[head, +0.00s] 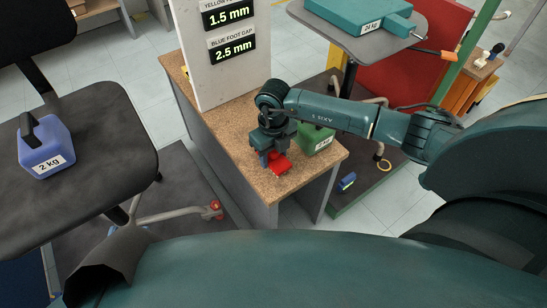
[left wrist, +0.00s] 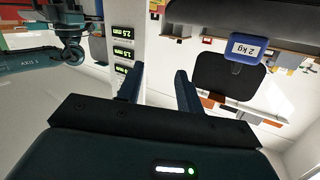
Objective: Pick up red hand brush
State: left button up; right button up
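The red hand brush (head: 280,165) lies on the speckled brown bench top (head: 240,165), near its front end. My right gripper (head: 271,158) points down right at the brush and covers part of it. Its fingertips are too small and hidden to tell whether they are closed on the brush. My left gripper (left wrist: 158,80) shows in the left wrist view with its two fingers apart and nothing between them. The brush cannot be made out in that view.
A green labelled block (head: 318,138) stands on the bench close behind my right gripper. A white gauge panel (head: 222,60) rises from the bench's back. A blue 2 kg weight (head: 45,147) sits on a dark chair seat (head: 100,130) at left. A teal 24 kg case (head: 355,14) rests on a grey seat at right.

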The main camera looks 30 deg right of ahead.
jog(key=c, duration=0.5)
jog(key=shift+r, duration=0.35)
notch_tip(320, 180, up, 9)
jog(key=shift+f+p, duration=0.2)
jog(key=shift+p, duration=1.05)
pick_arm(q)
jog(key=shift+s+a+n+g+y, duration=0.3)
jog(key=shift+s+n+g, duration=0.15)
jog(key=shift+g, duration=0.55)
pick_arm(e)
jog(key=shift+r, duration=0.4)
jog(key=o, duration=0.5)
jog(key=shift+c, duration=0.2)
jog(key=c, duration=0.3)
